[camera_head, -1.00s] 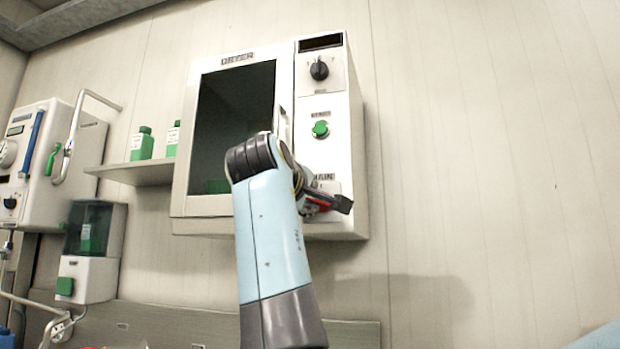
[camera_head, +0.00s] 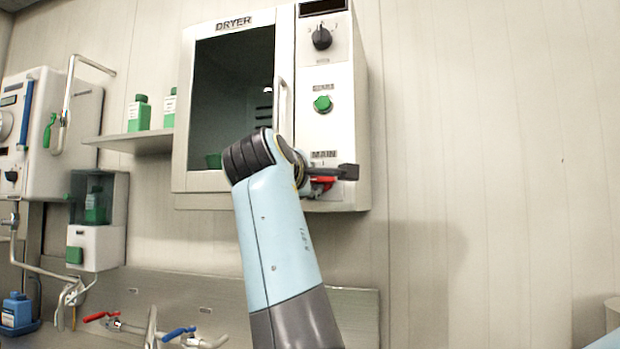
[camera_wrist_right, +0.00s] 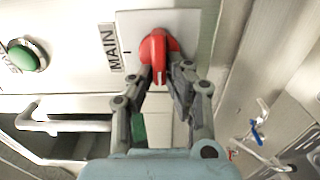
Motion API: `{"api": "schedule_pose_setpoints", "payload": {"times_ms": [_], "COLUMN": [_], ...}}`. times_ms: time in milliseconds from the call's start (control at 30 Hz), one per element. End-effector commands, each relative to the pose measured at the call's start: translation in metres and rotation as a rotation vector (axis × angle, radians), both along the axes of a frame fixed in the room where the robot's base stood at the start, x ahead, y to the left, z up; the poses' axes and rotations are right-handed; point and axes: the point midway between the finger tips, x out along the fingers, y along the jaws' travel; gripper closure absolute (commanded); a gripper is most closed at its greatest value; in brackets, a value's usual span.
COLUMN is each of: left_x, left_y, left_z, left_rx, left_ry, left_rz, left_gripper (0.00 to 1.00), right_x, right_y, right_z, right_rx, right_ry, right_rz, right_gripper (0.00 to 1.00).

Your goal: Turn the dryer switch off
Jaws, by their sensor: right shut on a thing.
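The white dryer (camera_head: 348,110) hangs on the wall in the head view, labelled DRYER. Its red MAIN switch (camera_head: 322,182) sits low on its right-hand panel, mostly hidden behind my right gripper (camera_head: 332,176). In the right wrist view the red knob (camera_wrist_right: 156,44) is on a white plate beside the MAIN label, its ridge along the picture's vertical. My right gripper (camera_wrist_right: 162,72) is shut on the knob's ridge, one fingertip on each side. My left gripper is not in view.
Above the MAIN switch are a green button (camera_head: 322,104) and a black dial (camera_head: 321,37). The dryer door handle (camera_head: 282,107) is close to my right arm. A shelf (camera_head: 135,143) with green bottles is to the left. Taps (camera_head: 178,332) are below. The wall right of the dryer is clear.

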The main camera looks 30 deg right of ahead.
Motion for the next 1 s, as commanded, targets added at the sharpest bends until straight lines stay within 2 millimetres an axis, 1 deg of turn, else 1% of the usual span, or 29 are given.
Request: {"api": "schedule_pose_setpoints", "payload": {"times_ms": [33,167,200,300,367,667,767,867,900,933,967,1000], "left_x": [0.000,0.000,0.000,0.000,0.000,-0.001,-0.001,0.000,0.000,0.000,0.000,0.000], "left_y": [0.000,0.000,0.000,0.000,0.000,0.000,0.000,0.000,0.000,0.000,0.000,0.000], "left_z": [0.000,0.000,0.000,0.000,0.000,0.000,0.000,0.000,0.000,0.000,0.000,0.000], "left_rx": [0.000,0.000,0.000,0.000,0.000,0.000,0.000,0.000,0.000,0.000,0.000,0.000], "left_ry": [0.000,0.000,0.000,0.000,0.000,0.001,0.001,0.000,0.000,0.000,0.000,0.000], "left_rz": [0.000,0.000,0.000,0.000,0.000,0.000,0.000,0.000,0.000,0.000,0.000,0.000], "left_gripper": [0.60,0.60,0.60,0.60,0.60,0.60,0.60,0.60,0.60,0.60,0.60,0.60], "right_x": [0.001,0.001,0.001,0.001,0.000,0.000,0.000,0.000,0.000,0.000,0.000,0.000], "right_y": [0.000,0.001,0.001,0.000,0.000,0.000,0.000,0.000,0.000,0.000,0.000,0.000], "right_z": [-0.003,-0.003,-0.003,-0.003,-0.002,0.002,0.014,0.035,0.045,0.052,0.059,0.068], "right_rx": [0.003,0.003,0.003,0.003,0.003,0.002,0.001,0.001,-0.001,-0.001,-0.004,-0.004], "right_ry": [0.006,0.006,0.007,0.006,0.005,0.001,-0.002,-0.004,-0.007,-0.008,-0.010,-0.012], "right_rz": [0.001,0.001,0.001,0.001,0.001,0.000,0.000,0.001,0.001,0.000,0.001,0.000], "right_gripper": [1.00,1.00,0.84,0.71,0.64,0.64,0.64,0.64,0.64,0.60,0.51,0.36]}}
